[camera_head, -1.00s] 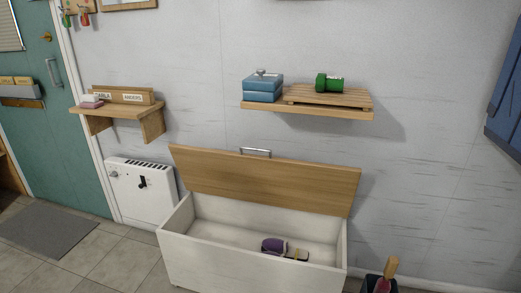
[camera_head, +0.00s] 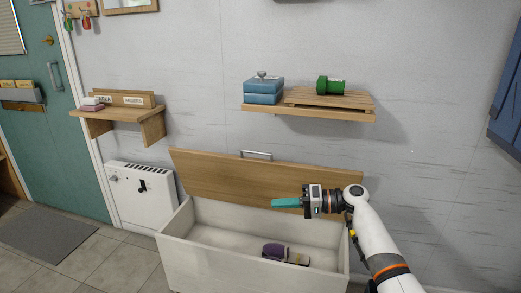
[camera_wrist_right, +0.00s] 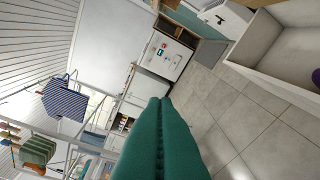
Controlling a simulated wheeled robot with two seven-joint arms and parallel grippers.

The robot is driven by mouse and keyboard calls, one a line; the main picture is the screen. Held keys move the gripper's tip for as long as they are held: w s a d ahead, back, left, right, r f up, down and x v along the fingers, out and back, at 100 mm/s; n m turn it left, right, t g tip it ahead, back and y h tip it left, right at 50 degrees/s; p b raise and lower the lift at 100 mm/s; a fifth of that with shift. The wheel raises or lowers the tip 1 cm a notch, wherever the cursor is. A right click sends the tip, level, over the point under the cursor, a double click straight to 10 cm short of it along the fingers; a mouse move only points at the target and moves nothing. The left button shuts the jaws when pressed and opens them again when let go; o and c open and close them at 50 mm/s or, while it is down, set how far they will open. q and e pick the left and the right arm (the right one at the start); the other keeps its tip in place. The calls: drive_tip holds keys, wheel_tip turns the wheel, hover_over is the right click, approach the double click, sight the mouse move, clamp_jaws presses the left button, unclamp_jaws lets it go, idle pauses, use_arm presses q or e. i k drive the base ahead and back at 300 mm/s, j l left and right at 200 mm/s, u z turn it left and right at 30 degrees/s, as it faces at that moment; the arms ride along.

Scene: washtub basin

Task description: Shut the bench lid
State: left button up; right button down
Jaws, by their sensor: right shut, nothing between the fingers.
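The bench (camera_head: 210,262) is a white box against the wall, seen in the head view. Its wooden lid (camera_head: 225,177) stands raised at the back, with a metal handle (camera_head: 256,154) on its top edge. A purple item (camera_head: 275,250) lies inside. My right gripper (camera_head: 277,203) is in front of the lid's right half, above the box, with its teal fingers shut and empty, pointing left. In the right wrist view the teal fingers (camera_wrist_right: 160,140) lie together, and the bench's white wall (camera_wrist_right: 262,38) shows at upper right. My left gripper is not in view.
A wall shelf (camera_head: 310,112) with blue boxes (camera_head: 263,92) and a green object (camera_head: 330,85) is above the lid. A smaller shelf (camera_head: 120,114) and a white heater (camera_head: 140,190) are at left.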

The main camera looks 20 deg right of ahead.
sight(249, 181)
drive_tip(key=i+l+u, duration=0.15)
drive_tip(key=i+l, duration=0.8)
